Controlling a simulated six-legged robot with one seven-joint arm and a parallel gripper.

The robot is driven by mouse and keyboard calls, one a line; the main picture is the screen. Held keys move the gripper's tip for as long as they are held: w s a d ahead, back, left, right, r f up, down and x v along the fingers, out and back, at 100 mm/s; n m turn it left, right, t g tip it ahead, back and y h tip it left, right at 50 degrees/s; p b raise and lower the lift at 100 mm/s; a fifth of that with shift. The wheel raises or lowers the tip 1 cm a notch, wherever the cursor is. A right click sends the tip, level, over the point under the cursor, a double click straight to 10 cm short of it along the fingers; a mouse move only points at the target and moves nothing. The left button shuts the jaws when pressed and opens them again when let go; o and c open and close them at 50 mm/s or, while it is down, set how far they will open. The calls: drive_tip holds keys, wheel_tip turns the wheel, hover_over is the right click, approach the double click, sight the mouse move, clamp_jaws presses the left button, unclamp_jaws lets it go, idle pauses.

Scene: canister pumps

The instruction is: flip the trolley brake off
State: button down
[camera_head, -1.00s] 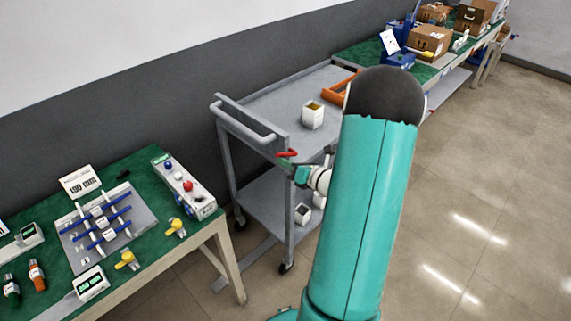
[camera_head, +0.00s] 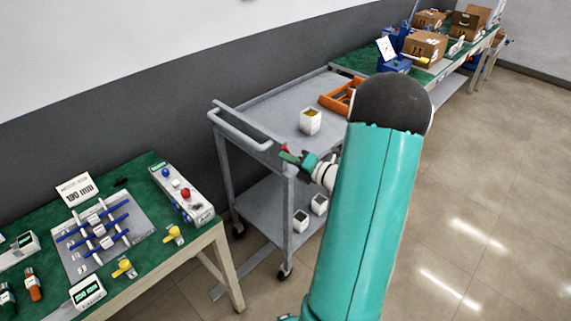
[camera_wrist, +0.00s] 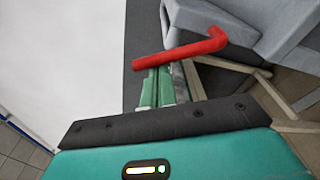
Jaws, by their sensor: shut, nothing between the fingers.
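The grey trolley (camera_head: 262,108) stands against the wall between two green-topped benches. Its red brake lever (camera_head: 285,148) is at the near corner, below the push handle, mostly hidden by my gripper in the head view. In the wrist view the bent red lever (camera_wrist: 182,52) lies across the far end of my fingers, with its bend to the right. My gripper (camera_head: 290,157) is at the lever, shut and empty. In the wrist view the green fingertips (camera_wrist: 160,76) reach the lever's left part; I cannot tell whether they touch it.
The trolley holds a white open box (camera_head: 310,122) and an orange tray (camera_head: 340,97) on top, and two white boxes on the lower shelf (camera_head: 262,213). The left bench (camera_head: 150,240) carries a blue-railed fixture and a button box (camera_head: 182,192). Open floor lies to the right.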

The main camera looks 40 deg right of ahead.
drive_tip(key=shift+d+r+m+t, duration=0.15)
drive_tip(key=shift+d+r+m, duration=0.3)
drive_tip(key=shift+d+m, duration=0.5)
drive_tip(key=shift+d+r+m+t, duration=0.15)
drive_tip(key=shift+d+r+m, duration=0.3)
drive_tip(key=shift+d+m, duration=0.5)
drive_tip(key=shift+a, duration=0.3)
